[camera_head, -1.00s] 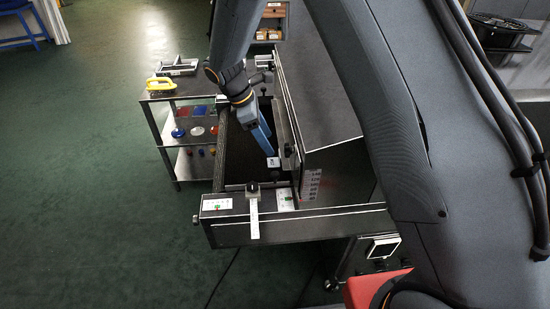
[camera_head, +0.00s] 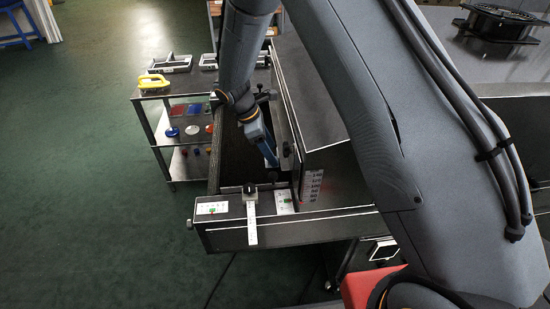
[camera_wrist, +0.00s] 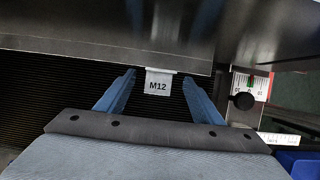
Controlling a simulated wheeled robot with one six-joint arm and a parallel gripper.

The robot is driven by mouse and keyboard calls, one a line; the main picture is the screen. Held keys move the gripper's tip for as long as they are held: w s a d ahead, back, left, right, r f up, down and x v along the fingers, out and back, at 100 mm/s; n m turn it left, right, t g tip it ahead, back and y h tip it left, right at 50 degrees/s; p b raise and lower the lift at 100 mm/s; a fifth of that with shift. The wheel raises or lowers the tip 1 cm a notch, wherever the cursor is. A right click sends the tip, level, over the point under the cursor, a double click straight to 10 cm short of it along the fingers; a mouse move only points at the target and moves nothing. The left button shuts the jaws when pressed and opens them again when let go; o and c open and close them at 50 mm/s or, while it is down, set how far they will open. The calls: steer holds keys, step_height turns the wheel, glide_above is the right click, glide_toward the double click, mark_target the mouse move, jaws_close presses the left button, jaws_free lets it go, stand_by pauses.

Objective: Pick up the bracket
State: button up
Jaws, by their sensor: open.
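A small pale piece marked M12 (camera_wrist: 158,84) shows in the wrist view and looks like the bracket. It is over the dark ribbed belt, at the lower edge of a dark metal wall, which may hide part of it. My gripper (camera_wrist: 159,78) is open, with one blue finger on each side of the piece and gaps between. I cannot tell how deep the fingertips reach beside it. In the head view my gripper (camera_head: 270,156) points down into the dryer's belt channel beside the hood; I cannot make out the piece there.
The dryer hood (camera_head: 318,125) rises close to the right of my gripper. The dryer's front ledge (camera_head: 232,231) carries a white scale strip (camera_head: 252,225) and a black knob. A shelf cart (camera_head: 160,130) with a yellow-handled tool (camera_head: 153,81) stands behind to the left. Open green floor lies left.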

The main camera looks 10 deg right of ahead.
steer(key=shift+p+x, duration=0.3)
steer(key=shift+x, duration=1.05)
steer(key=shift+c, duration=0.4)
steer(key=c, duration=1.1)
steer(key=shift+r, duration=0.15)
